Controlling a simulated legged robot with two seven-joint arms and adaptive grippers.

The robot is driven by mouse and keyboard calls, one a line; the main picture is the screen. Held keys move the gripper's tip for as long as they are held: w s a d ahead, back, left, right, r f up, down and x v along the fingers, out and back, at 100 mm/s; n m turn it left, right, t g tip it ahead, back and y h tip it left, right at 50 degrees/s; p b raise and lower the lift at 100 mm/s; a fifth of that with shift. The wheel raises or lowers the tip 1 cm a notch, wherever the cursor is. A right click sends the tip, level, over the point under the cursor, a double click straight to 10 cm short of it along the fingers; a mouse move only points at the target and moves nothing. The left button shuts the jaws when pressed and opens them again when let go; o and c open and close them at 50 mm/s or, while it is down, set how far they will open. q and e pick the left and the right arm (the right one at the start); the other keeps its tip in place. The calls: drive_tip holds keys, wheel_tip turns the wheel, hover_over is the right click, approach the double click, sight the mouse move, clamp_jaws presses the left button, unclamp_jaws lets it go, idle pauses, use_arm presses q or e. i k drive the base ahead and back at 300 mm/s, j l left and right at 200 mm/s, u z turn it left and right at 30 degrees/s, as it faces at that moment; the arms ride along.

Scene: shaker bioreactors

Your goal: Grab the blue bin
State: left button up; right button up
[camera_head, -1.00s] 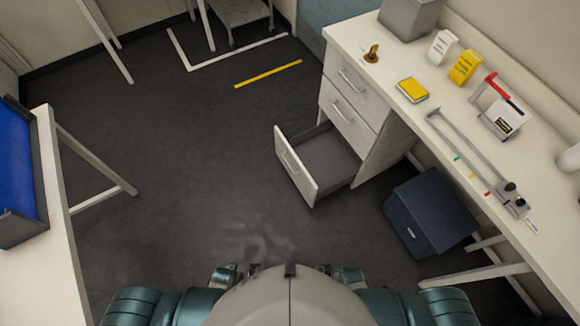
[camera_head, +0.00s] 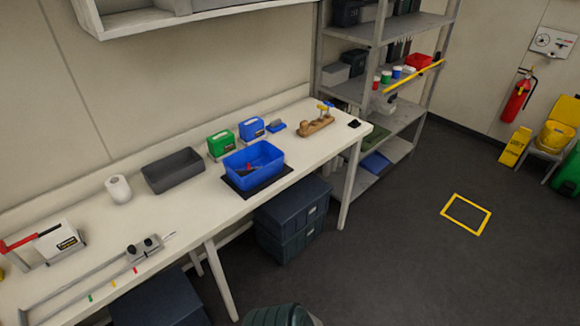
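The blue bin (camera_head: 264,157) is an open, box-shaped tray. It sits on a black mat (camera_head: 229,180) on the long white workbench (camera_head: 185,220). A small red item (camera_head: 250,167) shows inside it; what it is, I cannot tell. Neither of my grippers is in view. Only a rounded dark green part, likely mine, shows at the bottom edge.
A grey tray (camera_head: 173,171) and a white roll (camera_head: 118,189) stand left of the bin. Green (camera_head: 220,145) and blue (camera_head: 251,129) boxes stand behind it. Dark crates (camera_head: 292,222) sit under the bench. A shelf rack (camera_head: 385,90) stands right.

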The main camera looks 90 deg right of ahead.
sight(263, 153)
drive_tip(key=z, duration=2.65)
